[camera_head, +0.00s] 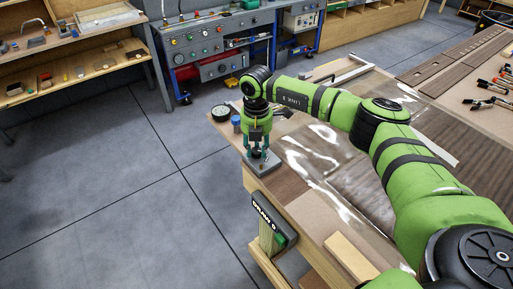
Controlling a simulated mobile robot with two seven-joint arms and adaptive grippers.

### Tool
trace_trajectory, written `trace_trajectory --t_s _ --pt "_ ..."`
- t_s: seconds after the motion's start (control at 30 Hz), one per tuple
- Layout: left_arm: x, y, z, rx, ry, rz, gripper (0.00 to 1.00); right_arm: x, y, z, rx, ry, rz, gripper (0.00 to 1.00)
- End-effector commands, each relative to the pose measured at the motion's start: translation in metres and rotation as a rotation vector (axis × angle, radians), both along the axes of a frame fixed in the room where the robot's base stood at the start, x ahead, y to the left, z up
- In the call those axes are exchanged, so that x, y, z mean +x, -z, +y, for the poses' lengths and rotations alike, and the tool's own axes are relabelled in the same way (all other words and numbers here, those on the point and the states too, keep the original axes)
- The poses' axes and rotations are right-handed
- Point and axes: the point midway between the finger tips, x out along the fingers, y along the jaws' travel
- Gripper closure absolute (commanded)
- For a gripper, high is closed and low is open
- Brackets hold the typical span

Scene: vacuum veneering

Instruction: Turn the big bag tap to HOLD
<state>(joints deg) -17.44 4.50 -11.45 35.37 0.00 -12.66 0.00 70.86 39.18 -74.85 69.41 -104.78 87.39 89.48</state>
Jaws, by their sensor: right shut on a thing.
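My right gripper (258,151) points straight down at the table's near left corner. Its fingers are shut on the big bag tap, whose grey base (264,168) shows just under the fingertips. The tap's handle is mostly hidden between the fingers, so I cannot tell which position it points to. The big bag (312,160) is clear, shiny plastic lying over brown veneer to the right of the tap. My left gripper is not in view.
A round gauge (222,113) and a small blue item (236,122) sit beyond my gripper. A dark labelled panel (274,220) is on the table's side below. Several clamps (490,101) lie at far right. A control bench (205,45) and wooden shelves (75,50) stand behind open floor.

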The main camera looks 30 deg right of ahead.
Motion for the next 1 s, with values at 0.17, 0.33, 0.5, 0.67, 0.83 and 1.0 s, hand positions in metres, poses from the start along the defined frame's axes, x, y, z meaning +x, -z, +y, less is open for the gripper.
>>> trace_trajectory --t_s 0.17,0.33,0.5,0.67,0.83,1.0 --pt "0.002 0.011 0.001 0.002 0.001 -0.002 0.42 0.0 0.003 0.0 0.0 -0.136 0.0 0.98" --pt "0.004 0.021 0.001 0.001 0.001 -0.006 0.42 0.0 0.003 0.0 0.0 -0.295 -0.001 0.98" --pt "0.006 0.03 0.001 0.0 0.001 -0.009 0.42 0.0 0.003 0.0 -0.001 -0.457 0.001 0.98" --pt "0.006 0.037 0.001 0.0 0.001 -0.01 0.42 0.0 0.003 0.0 0.001 -0.602 0.001 0.98" --pt "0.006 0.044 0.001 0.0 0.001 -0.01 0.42 0.0 0.002 0.0 0.001 -0.733 0.001 0.98" --pt "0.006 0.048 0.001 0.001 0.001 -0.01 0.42 0.0 0.002 0.0 0.001 -0.834 0.001 0.98"
